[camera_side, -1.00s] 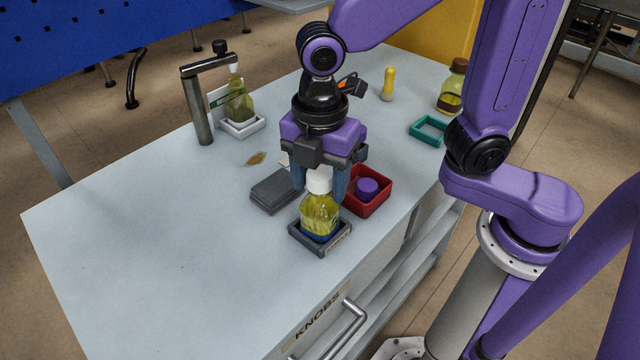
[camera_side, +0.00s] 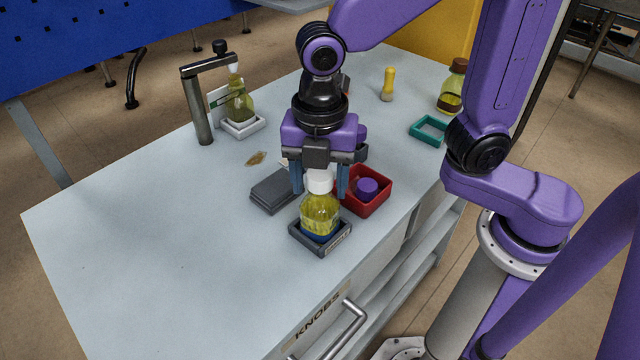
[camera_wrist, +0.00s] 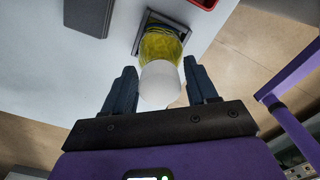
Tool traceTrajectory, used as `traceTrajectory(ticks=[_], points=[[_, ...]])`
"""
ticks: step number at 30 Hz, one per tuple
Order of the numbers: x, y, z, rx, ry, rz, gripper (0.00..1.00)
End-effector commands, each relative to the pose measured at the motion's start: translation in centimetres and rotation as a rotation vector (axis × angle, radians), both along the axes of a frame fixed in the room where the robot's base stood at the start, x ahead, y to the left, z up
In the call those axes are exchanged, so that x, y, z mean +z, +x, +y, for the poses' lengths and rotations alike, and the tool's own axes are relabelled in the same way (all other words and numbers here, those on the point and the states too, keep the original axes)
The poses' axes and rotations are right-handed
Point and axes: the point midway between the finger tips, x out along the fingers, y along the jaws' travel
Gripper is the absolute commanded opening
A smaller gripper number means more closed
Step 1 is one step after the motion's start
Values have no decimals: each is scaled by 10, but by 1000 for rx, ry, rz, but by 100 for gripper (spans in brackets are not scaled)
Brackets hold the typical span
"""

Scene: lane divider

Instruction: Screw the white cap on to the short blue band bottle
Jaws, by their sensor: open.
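The short blue band bottle (camera_side: 320,218), with yellow contents, stands upright in a dark square holder (camera_side: 336,244) near the table's front edge. The white cap (camera_side: 319,182) sits on top of its neck; whether it is threaded down cannot be told. In the wrist view the cap (camera_wrist: 160,83) lies between the fingertips, with the bottle (camera_wrist: 161,46) beyond it. My gripper (camera_side: 320,190) is open, its fingers on either side of the cap with gaps showing. It also shows in the wrist view (camera_wrist: 160,78).
A red tray (camera_side: 381,200) with a purple cap (camera_side: 366,188) stands close on the right. A dark grey flat block (camera_side: 274,190) lies on the left. Behind are a post with an arm (camera_side: 197,105) over another bottle (camera_side: 239,105), and a teal frame (camera_side: 428,131). The table's left front is clear.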

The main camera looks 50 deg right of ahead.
Motion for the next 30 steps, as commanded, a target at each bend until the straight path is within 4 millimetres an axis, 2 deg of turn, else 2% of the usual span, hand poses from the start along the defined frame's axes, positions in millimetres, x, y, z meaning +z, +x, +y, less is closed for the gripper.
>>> traceTrajectory(ticks=[8,16,22,30], points=[[0,0,0,141,0,0,58],[0,0,0,158,0,0,58],[0,0,0,284,0,0,58],[0,0,0,303,0,0,58]])
